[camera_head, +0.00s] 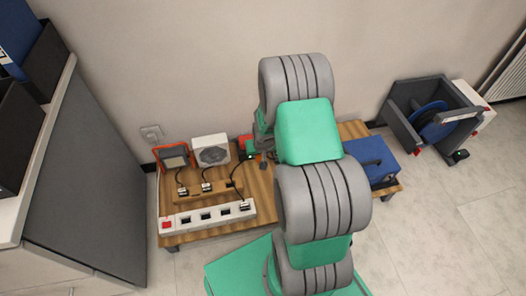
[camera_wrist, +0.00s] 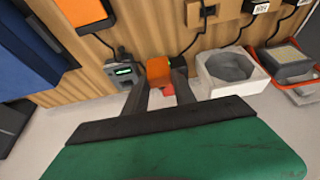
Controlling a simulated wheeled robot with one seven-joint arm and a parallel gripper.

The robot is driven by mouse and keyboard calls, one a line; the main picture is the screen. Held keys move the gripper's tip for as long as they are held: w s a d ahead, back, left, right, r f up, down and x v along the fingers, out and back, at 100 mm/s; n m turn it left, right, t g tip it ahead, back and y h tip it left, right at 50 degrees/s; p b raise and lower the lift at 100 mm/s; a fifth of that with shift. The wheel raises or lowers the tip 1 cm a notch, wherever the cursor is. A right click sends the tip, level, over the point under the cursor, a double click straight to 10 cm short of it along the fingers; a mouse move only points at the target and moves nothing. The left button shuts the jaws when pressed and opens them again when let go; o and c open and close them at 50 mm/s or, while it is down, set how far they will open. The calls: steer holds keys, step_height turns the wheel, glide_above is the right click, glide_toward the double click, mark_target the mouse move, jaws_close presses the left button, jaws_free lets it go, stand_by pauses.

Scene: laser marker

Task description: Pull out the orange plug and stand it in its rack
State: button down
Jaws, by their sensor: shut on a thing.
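In the wrist view an orange block, which I take as the orange plug (camera_wrist: 158,68), sits between my two finger tips. My gripper (camera_wrist: 159,80) is shut on it. A red part (camera_wrist: 168,90) shows just behind it. In the head view my gripper (camera_head: 262,150) is low over the back of the wooden table, partly hidden by my arm. A wooden strip with slots (camera_head: 198,194), which looks like the rack, lies left of it. It also shows in the wrist view (camera_wrist: 222,14). Labelled black plugs (camera_head: 206,187) are at it. I cannot tell whether the orange plug is free of a socket.
A white power strip (camera_head: 208,217) with a red switch lies along the table's front. A white fan box (camera_head: 210,150) and an orange-framed lamp (camera_head: 173,157) stand left. A small dark device with a green display (camera_wrist: 124,71) is beside my fingers. A blue case (camera_head: 372,160) is right.

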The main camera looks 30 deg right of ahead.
steer(key=w+a, duration=0.2)
steer(key=a, duration=1.1)
steer(key=shift+w, duration=0.3)
steer(key=shift+f+b, duration=4.2)
steer(key=shift+f, duration=1.2)
steer(key=shift+f+b, duration=1.15)
steer(key=shift+f, duration=0.55)
steer(key=c, duration=0.9)
jaws_free()
steer(key=shift+c, duration=0.2)
